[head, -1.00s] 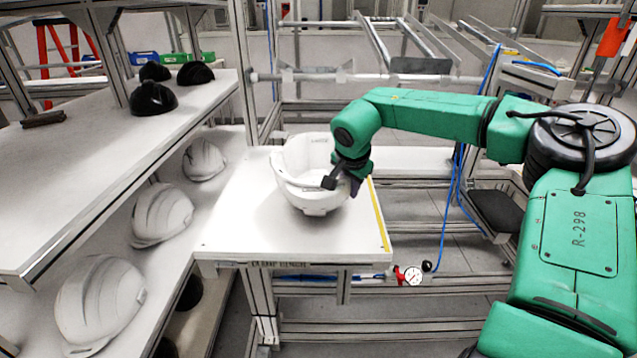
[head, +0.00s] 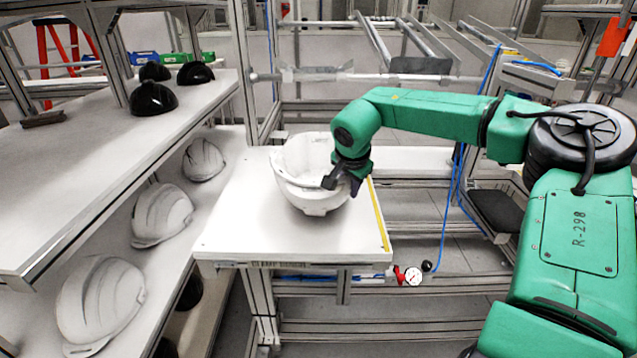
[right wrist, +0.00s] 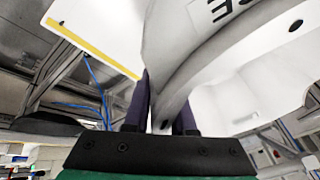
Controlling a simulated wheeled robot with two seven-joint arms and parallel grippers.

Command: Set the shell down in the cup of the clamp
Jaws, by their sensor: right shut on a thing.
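The white helmet shell (head: 300,185) is over the small white table, its hollow side facing up toward the head camera. My right gripper (head: 343,182) is shut on the shell's rim at its right side. In the right wrist view, the two dark fingers (right wrist: 160,112) pinch the edge of the shell (right wrist: 205,60) between them. The cup of the clamp cannot be made out; the shell covers that part of the table. Whether the shell's underside touches anything is hidden. My left gripper is not in view.
The small table (head: 235,220) has bare room at its front and left, with a yellow strip (head: 379,215) along its right edge. A rack at left holds several white helmets (head: 162,215) and black shells (head: 152,98). A gauge (head: 413,277) sits below the table.

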